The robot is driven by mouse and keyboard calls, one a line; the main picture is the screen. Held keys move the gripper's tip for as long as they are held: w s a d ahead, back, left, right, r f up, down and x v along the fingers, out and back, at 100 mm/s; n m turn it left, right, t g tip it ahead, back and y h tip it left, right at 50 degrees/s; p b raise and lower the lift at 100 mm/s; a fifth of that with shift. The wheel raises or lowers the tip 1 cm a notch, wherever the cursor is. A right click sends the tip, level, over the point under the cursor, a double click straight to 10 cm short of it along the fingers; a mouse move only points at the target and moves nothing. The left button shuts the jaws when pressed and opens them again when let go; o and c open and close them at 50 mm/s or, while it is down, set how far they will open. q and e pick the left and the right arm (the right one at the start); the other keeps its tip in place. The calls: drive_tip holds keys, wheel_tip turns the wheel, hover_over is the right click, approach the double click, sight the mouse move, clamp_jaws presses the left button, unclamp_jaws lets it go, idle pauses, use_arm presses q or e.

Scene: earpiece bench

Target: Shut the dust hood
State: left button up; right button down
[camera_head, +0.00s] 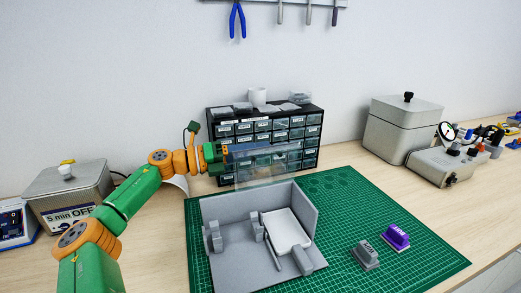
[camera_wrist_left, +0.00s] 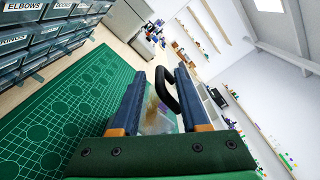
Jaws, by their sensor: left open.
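The dust hood (camera_head: 268,165) is a clear, see-through cover. It stands raised at the back of the grey station (camera_head: 228,272), in front of the drawer cabinet. In the left wrist view a clear panel (camera_wrist_left: 158,118) and a black handle (camera_wrist_left: 166,92) show between my fingers. My left gripper (camera_head: 226,150) is open at the hood's upper left edge; its fingers also show in the left wrist view (camera_wrist_left: 160,75), one each side of the handle. I cannot tell whether they touch it. My right gripper is not in view.
A white tray (camera_head: 287,230) and grey blocks sit inside the station on the green mat (camera_head: 400,262). A grey earpiece-like block (camera_head: 365,256) and a purple one (camera_head: 397,237) stand at right. The drawer cabinet (camera_head: 265,128) is close behind. The mat's right side has free room.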

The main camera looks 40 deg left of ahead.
use_arm(q)
drive_tip(key=shift+w+d, duration=0.25)
drive_tip(key=shift+w, duration=0.25)
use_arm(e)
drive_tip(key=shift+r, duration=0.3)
use_arm(q)
drive_tip(key=shift+d, duration=0.1)
clamp_jaws()
drive_tip(key=shift+s+d+f, duration=0.1)
drive_tip(key=shift+d+f, duration=0.05)
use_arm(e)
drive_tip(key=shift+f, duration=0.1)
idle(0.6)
